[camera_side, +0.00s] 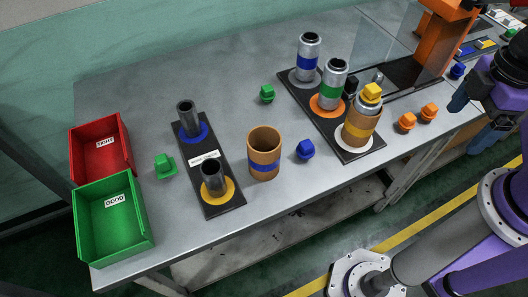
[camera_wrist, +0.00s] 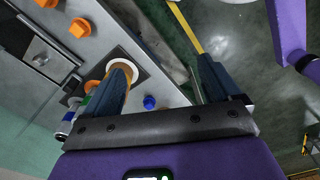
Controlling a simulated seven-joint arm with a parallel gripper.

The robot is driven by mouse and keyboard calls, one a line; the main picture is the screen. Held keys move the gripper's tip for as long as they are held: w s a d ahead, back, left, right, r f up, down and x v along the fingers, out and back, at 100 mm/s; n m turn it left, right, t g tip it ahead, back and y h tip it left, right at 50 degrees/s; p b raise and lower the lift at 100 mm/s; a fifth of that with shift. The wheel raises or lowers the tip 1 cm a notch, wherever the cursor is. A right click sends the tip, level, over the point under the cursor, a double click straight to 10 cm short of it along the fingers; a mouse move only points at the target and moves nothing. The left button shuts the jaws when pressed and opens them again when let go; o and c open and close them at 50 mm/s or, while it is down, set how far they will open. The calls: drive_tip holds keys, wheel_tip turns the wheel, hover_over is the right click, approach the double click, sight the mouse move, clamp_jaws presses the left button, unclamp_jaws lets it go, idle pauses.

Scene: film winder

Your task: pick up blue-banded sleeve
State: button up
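The blue-banded sleeve (camera_side: 264,155) is a brown, open-topped tube with a blue band. It stands upright on the grey table, right of the black board (camera_side: 213,170) with two dark posts, in the side view. I cannot make it out in the wrist view. My gripper (camera_side: 455,126) is at the right, near the table's right front edge and well apart from the sleeve. Its dark blue fingers are spread with nothing between them. They also show apart in the wrist view (camera_wrist: 140,12).
A blue knob (camera_side: 305,149) lies right of the sleeve. Another brown sleeve (camera_side: 360,128) with a yellow knob on top stands on a second black board (camera_side: 319,119) with silver cylinders. Red (camera_side: 83,146) and green (camera_side: 136,247) bins are at left. Orange knobs (camera_side: 407,121) lie at right.

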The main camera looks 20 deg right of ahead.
drive_tip(key=shift+o, duration=0.2)
drive_tip(key=r+m, duration=0.2)
drive_tip(key=m, duration=2.6)
hover_over(263, 145)
drive_tip(key=s+a, duration=0.1)
drive_tip(key=s, duration=0.2)
drive_tip(key=f, duration=1.7)
drive_tip(key=shift+s+a+f, duration=0.1)
drive_tip(key=shift+a+f, duration=0.1)
drive_tip(key=shift+f, duration=0.1)
drive_tip(key=c, duration=0.9)
